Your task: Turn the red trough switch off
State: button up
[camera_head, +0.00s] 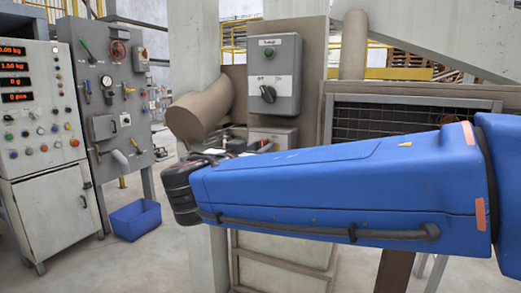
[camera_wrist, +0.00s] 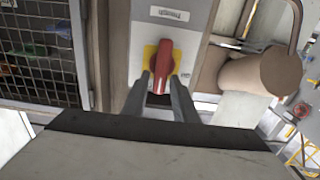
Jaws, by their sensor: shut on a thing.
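The red switch (camera_wrist: 165,62) is a rotary handle on a yellow plate (camera_wrist: 149,57) on a grey box in the wrist view. The handle stands upright in that picture, with a white mark at its lower end. My gripper (camera_wrist: 162,82) has one dark finger on each side of the handle's lower part and is shut on it. A label (camera_wrist: 169,14) above it in the picture is too small to read surely. In the head view, the lower grey switch box (camera_head: 285,133) is partly hidden by my blue arm, and my fingers are hard to make out.
A grey box with a black knob (camera_head: 268,94) and green button hangs above. A brown pipe (camera_head: 200,108) juts out on the left; it shows in the wrist view (camera_wrist: 248,75). A wire mesh panel (camera_head: 385,120) is to the right. Control cabinets (camera_head: 45,120) stand far left.

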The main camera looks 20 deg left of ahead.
jog(key=shift+w+a+f+n, duration=0.1)
jog(key=shift+a+f+n, duration=0.3)
jog(key=shift+n, duration=2.55)
jog(key=shift+s+a+f+n, duration=0.1)
jog(key=shift+a+f+n, duration=0.25)
jog(key=shift+n, duration=2.65)
jog(key=shift+w+a+f+n, duration=0.1)
jog(key=shift+a+f+n, duration=0.25)
jog(key=shift+n, duration=2.6)
jog(key=shift+f, duration=0.1)
jog(key=o, duration=0.8)
